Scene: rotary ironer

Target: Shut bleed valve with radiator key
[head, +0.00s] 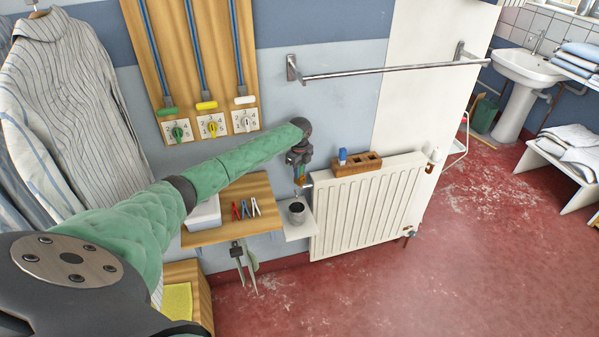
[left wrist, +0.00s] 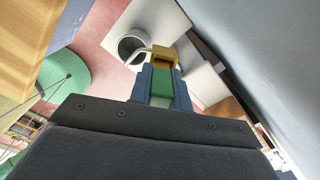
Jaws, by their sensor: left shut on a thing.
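My left gripper (head: 301,176) is shut on the green-handled radiator key (left wrist: 162,88), at the upper left corner of the radiator (head: 360,205). A brass block (left wrist: 163,54) sits at the far end of the green handle in the left wrist view. A thin bent silver tube (left wrist: 138,54) runs from this block over a grey cup (left wrist: 130,46). In the head view the cup (head: 296,212) stands below the gripper on a small white shelf. The bleed valve is small and partly hidden; I cannot tell how fully the key sits on it. My right gripper is not in view.
A wooden block with holes (head: 357,164) lies on top of the radiator. A metal towel rail (head: 390,70) is above. A wooden shelf (head: 235,225) with red, blue and white pegs is left of the cup. The red floor (head: 440,270) on the right is largely clear.

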